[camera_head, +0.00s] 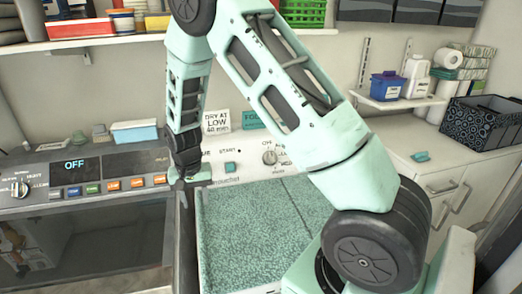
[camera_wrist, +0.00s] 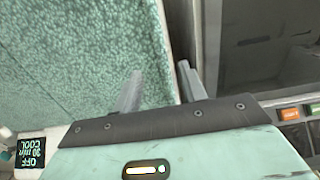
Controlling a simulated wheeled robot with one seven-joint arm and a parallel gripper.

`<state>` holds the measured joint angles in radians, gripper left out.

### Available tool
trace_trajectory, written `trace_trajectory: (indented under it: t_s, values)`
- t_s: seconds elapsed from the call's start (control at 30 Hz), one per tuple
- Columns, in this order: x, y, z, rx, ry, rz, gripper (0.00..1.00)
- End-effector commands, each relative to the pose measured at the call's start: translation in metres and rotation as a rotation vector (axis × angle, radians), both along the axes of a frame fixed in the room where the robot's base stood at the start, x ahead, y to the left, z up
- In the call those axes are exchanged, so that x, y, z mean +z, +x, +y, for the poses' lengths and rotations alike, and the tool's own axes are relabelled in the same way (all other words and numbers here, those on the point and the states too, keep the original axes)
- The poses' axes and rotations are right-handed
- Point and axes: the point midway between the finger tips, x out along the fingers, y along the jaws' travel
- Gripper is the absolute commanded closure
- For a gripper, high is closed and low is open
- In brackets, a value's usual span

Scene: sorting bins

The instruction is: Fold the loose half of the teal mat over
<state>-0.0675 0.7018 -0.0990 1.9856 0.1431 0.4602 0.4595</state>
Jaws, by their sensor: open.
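The teal mat (camera_head: 250,235) lies flat on the white appliance top in the head view, with a speckled surface and a thin dark line across its right part. My arm hides its right and near parts. I cannot tell which half is loose. The mat also fills the left of the wrist view (camera_wrist: 70,55). My gripper (camera_wrist: 161,70) is open and empty there. One finger is over the mat and the other is beyond its edge, over the gap. In the head view my gripper (camera_head: 190,174) is at the mat's far left corner, partly hidden.
A control panel with a dial (camera_head: 269,158) stands behind the mat. A dark-topped appliance (camera_head: 90,215) is to the left, across a narrow gap. A shelf (camera_head: 395,100) with bottles and a patterned bin (camera_head: 480,122) are at the right.

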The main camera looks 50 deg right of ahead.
Motion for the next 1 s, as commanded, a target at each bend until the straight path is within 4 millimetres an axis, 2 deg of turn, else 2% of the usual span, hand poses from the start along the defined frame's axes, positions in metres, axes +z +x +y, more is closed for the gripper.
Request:
trace_trajectory:
  t_s: [0.27,1.0]
  values:
    - [-0.01,0.0,0.0,0.001,0.001,0.001,0.58]
    - [-0.095,-0.001,0.0,0.002,0.0,0.002,0.58]
